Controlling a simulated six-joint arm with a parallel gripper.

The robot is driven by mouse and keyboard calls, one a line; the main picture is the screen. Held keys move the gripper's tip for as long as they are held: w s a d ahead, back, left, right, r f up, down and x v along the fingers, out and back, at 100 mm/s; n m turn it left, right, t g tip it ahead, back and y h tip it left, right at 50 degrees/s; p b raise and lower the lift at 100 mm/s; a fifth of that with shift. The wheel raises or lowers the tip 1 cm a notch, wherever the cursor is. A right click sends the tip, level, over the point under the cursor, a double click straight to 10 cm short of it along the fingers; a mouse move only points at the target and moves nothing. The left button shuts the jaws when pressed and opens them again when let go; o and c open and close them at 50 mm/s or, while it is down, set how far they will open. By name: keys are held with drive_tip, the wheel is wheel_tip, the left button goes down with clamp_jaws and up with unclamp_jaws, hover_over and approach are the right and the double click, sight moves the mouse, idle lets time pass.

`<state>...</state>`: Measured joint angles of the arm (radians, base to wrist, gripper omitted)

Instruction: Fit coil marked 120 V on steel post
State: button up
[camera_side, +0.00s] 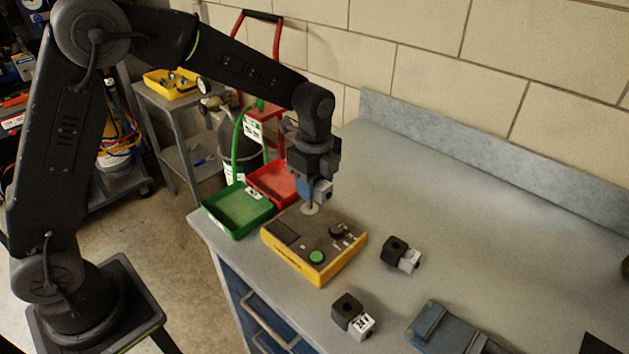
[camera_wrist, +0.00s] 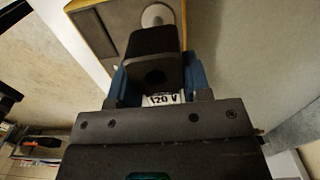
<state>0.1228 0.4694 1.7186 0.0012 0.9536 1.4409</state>
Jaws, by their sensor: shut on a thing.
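My gripper (camera_side: 308,190) is shut on a black coil (camera_wrist: 153,65), whose white label reads 120 V in the wrist view. In the side view the coil's grey connector end (camera_side: 322,190) shows beside the blue fingers. The yellow test box (camera_side: 293,262) stands on the bench below. The steel post (camera_side: 310,207) rises from a round pale base on the box's top, directly under my gripper. The round base also shows in the wrist view (camera_wrist: 157,15), just beyond the coil. I cannot tell whether the coil is around the post or only above it.
A coil marked 24 V (camera_side: 346,308) and another black coil (camera_side: 395,248) lie on the bench right of the box. A green tray (camera_side: 238,222) and a red tray (camera_side: 272,190) sit at the left. A blue-grey fixture (camera_side: 440,330) lies in front. The back right bench is clear.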

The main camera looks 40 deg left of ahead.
sight(315, 211)
drive_tip(key=shift+f, duration=0.7)
idle(0.4)
drive_tip(key=shift+f, duration=1.3)
drive_tip(key=shift+f, duration=0.35)
drive_tip(key=o, duration=1.5)
drive_tip(key=shift+r, duration=3.5)
